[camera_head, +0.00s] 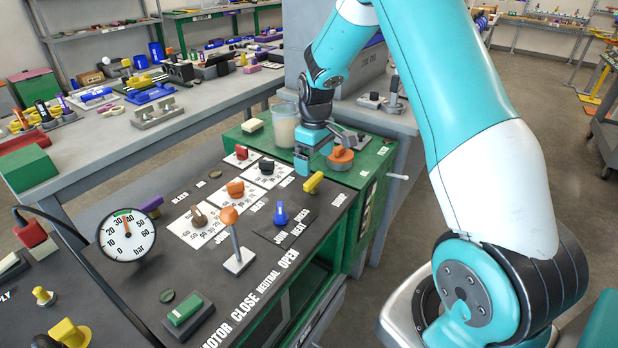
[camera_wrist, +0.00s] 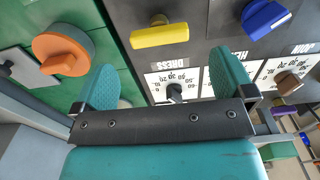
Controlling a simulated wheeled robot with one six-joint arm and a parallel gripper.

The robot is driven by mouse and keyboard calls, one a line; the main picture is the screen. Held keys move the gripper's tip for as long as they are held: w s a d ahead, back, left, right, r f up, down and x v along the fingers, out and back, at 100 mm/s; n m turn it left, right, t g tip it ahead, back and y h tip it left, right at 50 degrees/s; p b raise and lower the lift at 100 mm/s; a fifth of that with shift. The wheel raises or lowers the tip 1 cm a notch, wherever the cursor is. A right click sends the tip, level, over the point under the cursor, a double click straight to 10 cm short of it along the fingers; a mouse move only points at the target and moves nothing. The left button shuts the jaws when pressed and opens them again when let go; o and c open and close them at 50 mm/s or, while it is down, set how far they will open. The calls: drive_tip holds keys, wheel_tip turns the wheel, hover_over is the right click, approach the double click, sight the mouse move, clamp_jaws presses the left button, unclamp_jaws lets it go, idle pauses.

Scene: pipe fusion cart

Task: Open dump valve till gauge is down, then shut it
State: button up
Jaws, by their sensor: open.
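The round pressure gauge (camera_head: 127,235), marked in bar, stands at the left of the dark panel. Its needle points up near 30, by the green band. I cannot read a label that picks out the dump valve. A yellow handle (camera_head: 313,183) sits on the panel near its far right edge and shows in the wrist view (camera_wrist: 159,33). A blue handle (camera_head: 281,213) is closer, also in the wrist view (camera_wrist: 266,17). My gripper (camera_head: 310,164) is over the panel's far end, beside the yellow handle. In the wrist view my gripper (camera_wrist: 160,82) has its fingers apart, with nothing held.
An orange round knob (camera_head: 340,157) on the green cabinet is close beside my gripper. Red, orange and brown dials on white scales, an orange-ball lever (camera_head: 231,232) and a purple handle (camera_head: 150,203) stand on the panel. A clear jar (camera_head: 285,126) stands behind.

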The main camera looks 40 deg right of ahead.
sight(314, 178)
wheel_tip(314, 178, down, 5)
drive_tip(key=shift+a+r, duration=0.1)
drive_tip(key=shift+f, duration=0.75)
drive_tip(key=shift+c, duration=0.5)
